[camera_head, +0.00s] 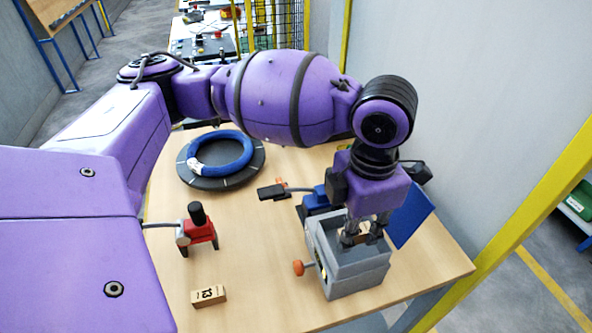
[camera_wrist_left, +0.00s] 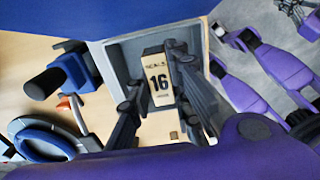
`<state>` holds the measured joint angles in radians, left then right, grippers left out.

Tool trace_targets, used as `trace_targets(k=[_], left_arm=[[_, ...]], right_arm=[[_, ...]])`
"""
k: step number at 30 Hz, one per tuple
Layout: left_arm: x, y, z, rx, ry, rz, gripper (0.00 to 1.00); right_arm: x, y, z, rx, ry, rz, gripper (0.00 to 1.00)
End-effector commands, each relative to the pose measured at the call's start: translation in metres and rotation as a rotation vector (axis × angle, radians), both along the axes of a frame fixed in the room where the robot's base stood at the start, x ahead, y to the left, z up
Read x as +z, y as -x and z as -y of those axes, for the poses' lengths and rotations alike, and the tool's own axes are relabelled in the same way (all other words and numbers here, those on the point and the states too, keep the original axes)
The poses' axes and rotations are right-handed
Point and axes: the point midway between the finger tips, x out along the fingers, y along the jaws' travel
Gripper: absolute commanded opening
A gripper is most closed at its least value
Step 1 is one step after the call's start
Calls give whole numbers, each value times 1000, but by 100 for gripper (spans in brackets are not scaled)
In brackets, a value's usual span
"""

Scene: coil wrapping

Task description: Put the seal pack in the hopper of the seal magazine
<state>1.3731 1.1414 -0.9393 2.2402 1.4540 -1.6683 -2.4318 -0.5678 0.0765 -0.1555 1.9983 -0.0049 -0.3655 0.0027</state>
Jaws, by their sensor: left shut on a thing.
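The seal magazine is a grey box (camera_head: 345,280) at the right of the table, with an open-topped hopper (camera_wrist_left: 122,57). The seal pack (camera_wrist_left: 158,83) is a pale wooden block marked "SEALS 16". My left gripper (camera_head: 364,237) points down over the hopper and is shut on the pack. In the left wrist view, the pack lies between the two dark fingers and within the hopper's walls. Its underside is hidden, so I cannot tell whether it touches the hopper floor. In the head view, the fingers hide most of the pack. My right gripper cannot be made out.
A second wooden block (camera_head: 208,296), marked 13, lies at the table's front. A red tool (camera_head: 201,231) with a black knob stands at left. A blue coil (camera_head: 221,152) lies on a black turntable (camera_head: 190,178). A blue device (camera_head: 315,201) and blue panel (camera_head: 411,216) adjoin the magazine.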

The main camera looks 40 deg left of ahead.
Motion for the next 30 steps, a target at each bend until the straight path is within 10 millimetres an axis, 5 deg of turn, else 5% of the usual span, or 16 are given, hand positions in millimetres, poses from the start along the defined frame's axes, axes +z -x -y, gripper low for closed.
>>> trace_targets(k=[3,16,17,20,30], left_arm=[[-22,3,-1,0,0,-9,0],[-26,2,-1,0,-1,-4,0],[-26,2,-1,0,0,-4,22],[-26,2,-1,0,-1,-4,35],[-24,2,0,-1,0,-2,37]], right_arm=[[-5,6,1,1,2,-13,0],[-5,7,1,0,2,-15,0],[-5,7,1,0,2,-15,0],[-4,6,1,1,2,-13,0],[-2,-2,-1,4,0,1,0]])
